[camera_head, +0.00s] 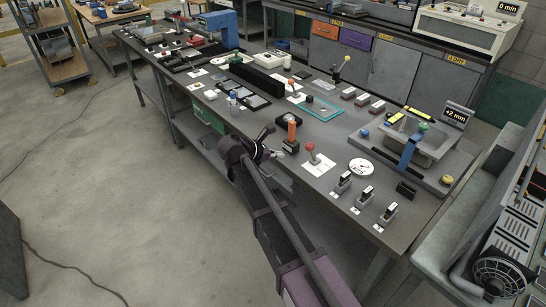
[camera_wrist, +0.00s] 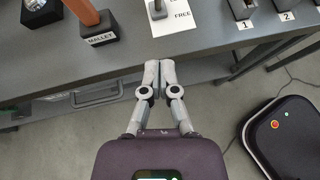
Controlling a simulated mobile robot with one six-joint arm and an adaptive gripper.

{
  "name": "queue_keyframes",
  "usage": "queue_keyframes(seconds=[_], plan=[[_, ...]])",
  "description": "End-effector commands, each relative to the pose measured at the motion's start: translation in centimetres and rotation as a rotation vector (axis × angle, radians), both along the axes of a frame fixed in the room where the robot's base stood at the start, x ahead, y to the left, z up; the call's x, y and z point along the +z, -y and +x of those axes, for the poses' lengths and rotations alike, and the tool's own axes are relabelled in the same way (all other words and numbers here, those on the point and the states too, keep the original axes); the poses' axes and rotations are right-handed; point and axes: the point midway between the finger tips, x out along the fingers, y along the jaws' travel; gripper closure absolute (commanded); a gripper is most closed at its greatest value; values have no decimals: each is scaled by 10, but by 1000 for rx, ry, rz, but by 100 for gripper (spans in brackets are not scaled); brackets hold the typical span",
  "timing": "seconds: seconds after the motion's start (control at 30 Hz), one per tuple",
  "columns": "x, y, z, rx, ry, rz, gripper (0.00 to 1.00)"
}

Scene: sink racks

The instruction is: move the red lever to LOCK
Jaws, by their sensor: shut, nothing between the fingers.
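The red lever (camera_head: 311,152) has a round red knob and stands on a white card (camera_head: 318,165) near the front edge of the bench. In the wrist view only its lower grey part (camera_wrist: 157,9) shows at the top edge, and the card (camera_wrist: 172,24) there reads FREE. The LOCK mark cannot be read in either view, and the knob is out of the wrist view. My gripper (camera_wrist: 160,64) is shut and empty, in front of the bench edge, with its fingertips pointing toward the card and apart from the lever.
An orange-handled mallet (camera_wrist: 84,14) stands in a dark labelled holder left of the lever. Numbered switch blocks (camera_head: 365,196) stand to its right, with a round white dial (camera_head: 361,168) behind them. The bench front edge (camera_wrist: 110,72) lies close to the fingers. Floor in front is open.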

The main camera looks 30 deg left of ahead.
Motion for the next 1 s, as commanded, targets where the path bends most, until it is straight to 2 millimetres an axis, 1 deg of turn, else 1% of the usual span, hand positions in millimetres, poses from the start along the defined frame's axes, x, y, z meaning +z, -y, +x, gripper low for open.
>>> queue_keyframes(seconds=[0.03,0.43,0.5,0.7,0.8,1.0], plan=[[-8,4,6,-2,0,0,100],[-36,28,46,-1,0,0,100],[-29,33,53,-1,0,0,100],[-24,43,69,0,0,0,100],[-23,46,73,0,0,0,100],[-22,49,77,2,0,0,100]])
